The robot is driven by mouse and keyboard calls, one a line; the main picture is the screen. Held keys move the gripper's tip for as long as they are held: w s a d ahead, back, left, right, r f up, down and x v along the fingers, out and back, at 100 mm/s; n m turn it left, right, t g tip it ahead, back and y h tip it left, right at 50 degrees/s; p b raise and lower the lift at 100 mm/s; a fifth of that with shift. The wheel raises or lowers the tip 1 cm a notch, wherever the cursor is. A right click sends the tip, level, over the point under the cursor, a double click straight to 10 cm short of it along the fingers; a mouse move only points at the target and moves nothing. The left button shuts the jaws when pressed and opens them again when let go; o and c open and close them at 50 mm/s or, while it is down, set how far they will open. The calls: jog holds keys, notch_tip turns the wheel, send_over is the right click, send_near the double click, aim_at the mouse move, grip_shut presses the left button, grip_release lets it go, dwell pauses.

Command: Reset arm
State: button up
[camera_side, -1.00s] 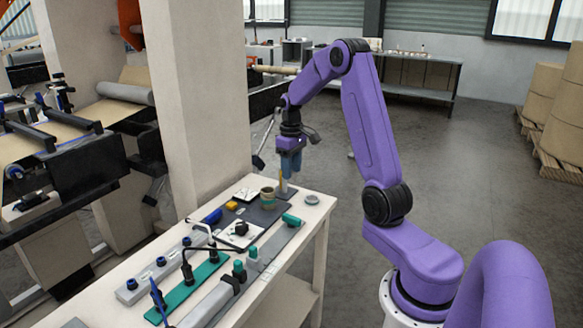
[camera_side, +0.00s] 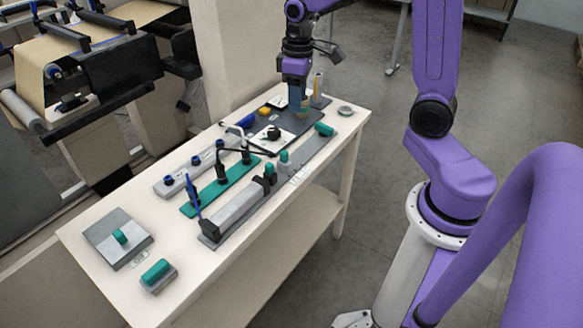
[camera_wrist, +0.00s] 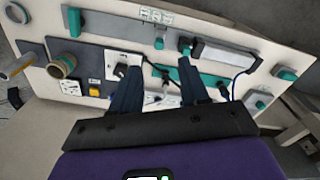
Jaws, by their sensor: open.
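My purple arm ends in my gripper (camera_side: 297,100), which hangs pointing down above the far end of the white table (camera_side: 88,240). In the wrist view my gripper (camera_wrist: 157,75) has its two dark blue fingers spread well apart, with nothing held between them. In the side view the fingers partly hide a round tan and green cup-like item (camera_side: 306,113). In the wrist view this item (camera_wrist: 62,66) stands to the left of the fingers. The black knob (camera_side: 273,132) sits on a white plate near the gripper. Its height above the table is hard to judge.
A thin upright post (camera_side: 318,84) stands close to the gripper. A teal strip with black posts (camera_side: 220,186), a grey bar (camera_side: 238,210) and a grey plate with a teal handle (camera_side: 110,238) fill the table. A beige pillar (camera_side: 235,50) rises behind it.

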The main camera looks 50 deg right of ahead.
jog(key=s+a+n, duration=0.4)
jog(key=s+a, duration=0.1)
jog(key=s, duration=0.6)
jog(key=s+a+n, duration=0.4)
jog(key=s+a, duration=0.1)
jog(key=s, duration=0.7)
jog(key=shift+s+r, duration=0.25)
jog(key=shift+r, duration=0.15)
